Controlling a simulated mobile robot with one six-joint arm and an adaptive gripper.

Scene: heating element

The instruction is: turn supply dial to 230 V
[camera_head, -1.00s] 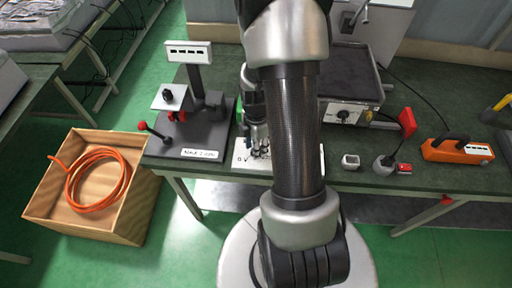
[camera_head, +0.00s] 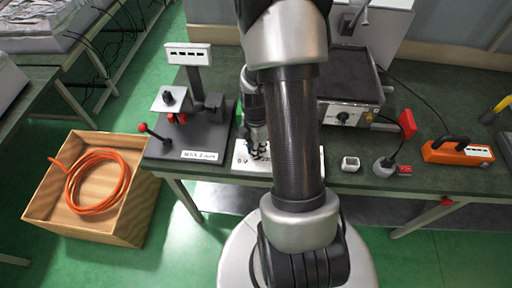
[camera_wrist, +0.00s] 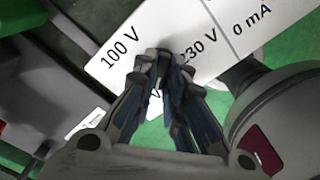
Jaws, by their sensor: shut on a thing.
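A white supply panel (camera_head: 238,151) lies at the front of the bench, partly behind my arm in the head view. In the wrist view the panel (camera_wrist: 205,25) shows the printed marks 100 V, 230 V and 0 mA. My gripper (camera_wrist: 164,58) points down at the panel between the 100 V and 230 V marks, its fingertips close together. The gripper (camera_head: 258,150) also shows in the head view over the panel's left part. It is shut on the supply dial, which the fingers hide, so its pointer cannot be read.
A black stand with a red-knobbed lever (camera_head: 143,128) is left of the panel. A heating plate unit (camera_head: 344,115) stands behind, right of my arm. A small white block (camera_head: 350,163), a grey round base (camera_head: 384,167) and an orange device (camera_head: 457,152) are further right.

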